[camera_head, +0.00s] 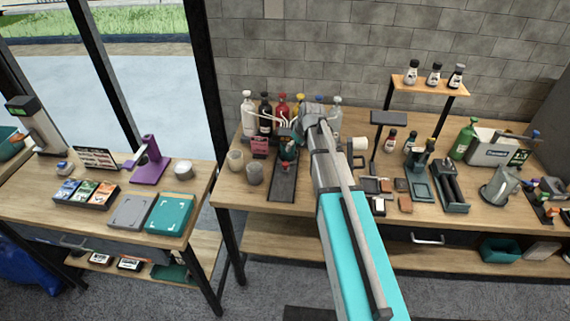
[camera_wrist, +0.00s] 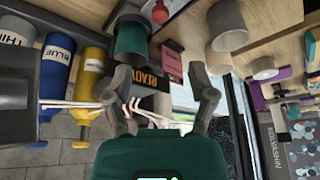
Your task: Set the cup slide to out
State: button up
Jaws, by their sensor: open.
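The cup slide looks like a long dark track (camera_head: 284,183) lying front to back on the right-hand table. A green cup (camera_head: 288,152) stands at its back end. In the wrist view, which is turned over, a green cup (camera_wrist: 131,42) shows just beyond the left finger. In the head view my gripper (camera_head: 299,126) is above and behind the cup, partly hidden by my wrist. I cannot tell whether a finger touches the cup.
Several bottles (camera_head: 265,118) stand behind the track, close to my gripper. White sticks (camera_wrist: 70,104) cross near my fingers. A white mug (camera_head: 359,146) and a black stand (camera_head: 388,118) are to the right.

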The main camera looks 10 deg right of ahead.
aim_at(286, 163)
jog(key=shift+f, duration=0.2)
jog(key=b+x, duration=1.2)
jog(key=x, duration=0.1)
jog(key=shift+w+a+f+b, duration=0.1)
jog(key=shift+w+f+b, duration=0.1)
jog(key=shift+b, duration=0.2)
dwell(0.3)
grip_shut()
dwell(0.5)
